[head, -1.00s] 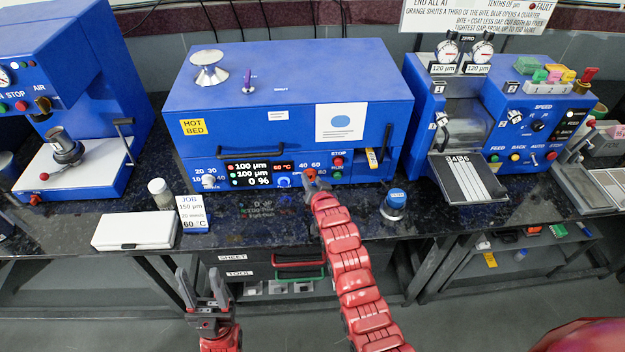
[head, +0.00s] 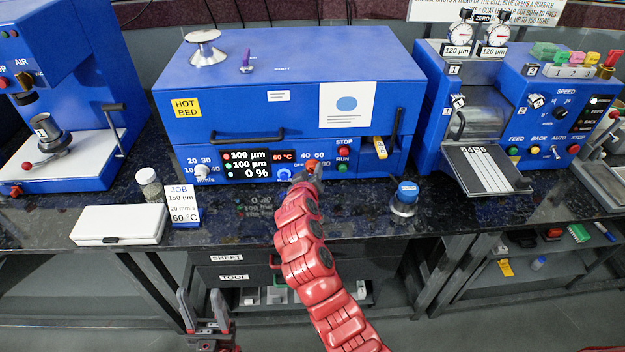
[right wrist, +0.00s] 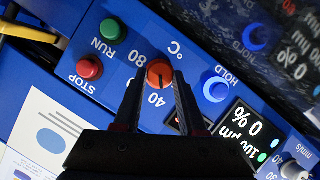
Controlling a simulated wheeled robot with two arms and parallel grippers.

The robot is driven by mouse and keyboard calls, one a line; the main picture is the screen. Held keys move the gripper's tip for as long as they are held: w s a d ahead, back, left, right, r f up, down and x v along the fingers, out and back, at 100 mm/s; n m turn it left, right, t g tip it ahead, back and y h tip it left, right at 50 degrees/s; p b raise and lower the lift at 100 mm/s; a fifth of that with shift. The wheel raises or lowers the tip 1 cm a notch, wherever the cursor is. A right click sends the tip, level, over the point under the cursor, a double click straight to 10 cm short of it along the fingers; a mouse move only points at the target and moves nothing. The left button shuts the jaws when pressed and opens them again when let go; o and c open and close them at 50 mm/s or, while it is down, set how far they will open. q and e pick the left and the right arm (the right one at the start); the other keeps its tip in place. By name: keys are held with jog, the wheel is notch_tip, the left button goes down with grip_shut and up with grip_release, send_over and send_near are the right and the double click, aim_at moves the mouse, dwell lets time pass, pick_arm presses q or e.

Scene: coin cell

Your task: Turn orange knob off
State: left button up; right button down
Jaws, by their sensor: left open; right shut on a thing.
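The orange knob (head: 311,166) is on the front panel of the blue hot bed machine (head: 300,75), right of the display (head: 252,165). In the right wrist view the orange knob (right wrist: 160,73) sits between the tips of my right gripper (right wrist: 158,88), beside the printed 40 and 80 and a °C mark. My right gripper (head: 304,177) is shut on the knob. A dark pointer line shows on the knob's face. My left gripper (head: 205,312) is open and empty, low in front of the bench, away from the panel.
A blue-lidded jar (head: 405,198) and a white case (head: 120,225) stand on the dark bench.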

jog(key=n+h+b, duration=0.1)
jog(key=n+b, duration=0.2)
jog(key=shift+a+f+t+h, duration=0.2)
jog(key=shift+f+t+h, duration=0.1)
jog(key=shift+t+h, duration=0.1)
jog(key=shift+f+n+t+h+b, duration=0.1)
jog(key=shift+n+t+h+b, duration=0.35)
jog(key=shift+n, duration=0.65)
jog(key=shift+n+t+h+b, duration=0.25)
jog(key=shift+n+h+b, duration=0.1)
jog(key=shift+n+b, duration=0.55)
jog(key=shift+c, duration=2.3)
grip_release()
